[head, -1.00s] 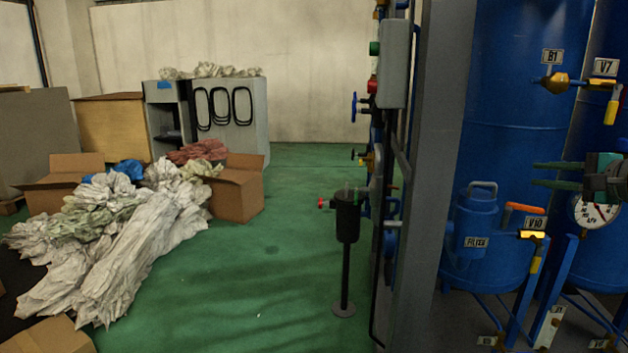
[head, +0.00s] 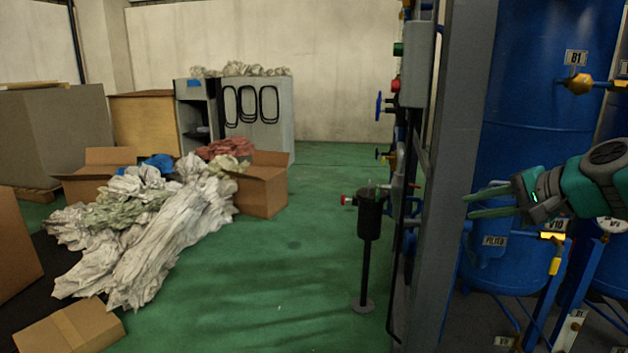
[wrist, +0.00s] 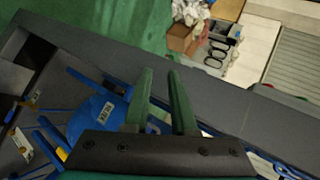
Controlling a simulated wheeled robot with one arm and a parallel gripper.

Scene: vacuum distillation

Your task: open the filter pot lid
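The filter pot (head: 488,262) is a blue vessel with a white FILTER label, low on the right in the head view, behind a grey post. Its lid and upper part are largely hidden behind my gripper (head: 467,206). My gripper has two green fingers held apart with nothing between them; they overlap the pot's top in this view. I cannot tell how far they are from it. In the wrist view my open fingers (wrist: 158,72) point up the picture, and the blue pot with its label (wrist: 92,112) lies left of and below the fingertips.
The grey post (head: 463,150) stands close to my fingertips; a grey beam (wrist: 215,105) crosses the wrist view. Large blue tanks (head: 545,90) with valves stand at right. A black canister on a stand (head: 369,215) is left of the post. Green floor in the middle is clear.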

